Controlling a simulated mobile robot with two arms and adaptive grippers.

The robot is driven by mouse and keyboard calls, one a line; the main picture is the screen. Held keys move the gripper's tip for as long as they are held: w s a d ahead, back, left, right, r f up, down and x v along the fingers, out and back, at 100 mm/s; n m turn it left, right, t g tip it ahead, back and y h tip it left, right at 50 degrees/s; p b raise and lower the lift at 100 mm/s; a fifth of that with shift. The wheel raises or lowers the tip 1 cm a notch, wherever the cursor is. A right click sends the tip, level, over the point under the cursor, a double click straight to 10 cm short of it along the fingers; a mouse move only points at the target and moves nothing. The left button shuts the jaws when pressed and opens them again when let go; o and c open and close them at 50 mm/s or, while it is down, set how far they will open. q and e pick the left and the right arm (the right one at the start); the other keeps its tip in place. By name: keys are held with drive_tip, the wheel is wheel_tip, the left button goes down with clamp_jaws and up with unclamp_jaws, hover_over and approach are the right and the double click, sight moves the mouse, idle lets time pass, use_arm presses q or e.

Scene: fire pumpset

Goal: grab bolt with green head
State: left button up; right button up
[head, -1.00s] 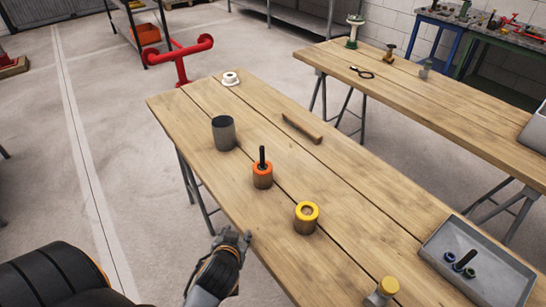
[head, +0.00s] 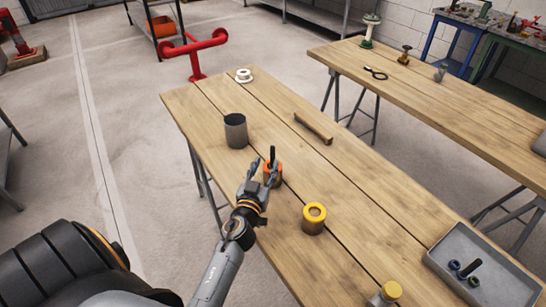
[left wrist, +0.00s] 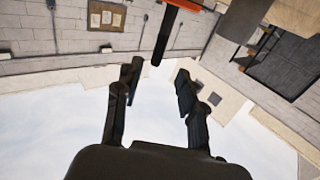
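My left gripper (head: 261,176) is open and empty beside the orange-topped cylinder (head: 278,174) on the near table, partly covering it. A dark rod (head: 272,155) stands up from that cylinder. In the left wrist view the gripper's fingers (left wrist: 158,80) are spread. The dark rod (left wrist: 160,45) and an orange part (left wrist: 186,4) lie just beyond the fingertips, with no contact visible. I cannot make out a clear green bolt head. The grey tray (head: 440,262) at the right holds a dark bolt-like piece (head: 470,268) and small blue and dark rings. My right gripper is out of view.
A grey cup (head: 236,131), yellow-topped cylinder (head: 314,219), wooden bar (head: 313,128) and white ring piece (head: 243,76) stand on the near table. A green-based object (head: 367,36) stands on the far table.

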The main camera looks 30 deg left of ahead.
sight(272, 151)
use_arm(q)
drive_tip(key=x, duration=0.7)
drive_tip(key=shift+w+d+r+p, duration=0.1)
drive_tip(key=shift+w+r+p, duration=0.1)
drive_tip(key=shift+w+p, duration=0.2)
drive_tip(key=shift+s, duration=0.1)
drive_tip(key=shift+r, duration=0.1)
drive_tip(key=shift+c, duration=0.2)
clamp_jaws()
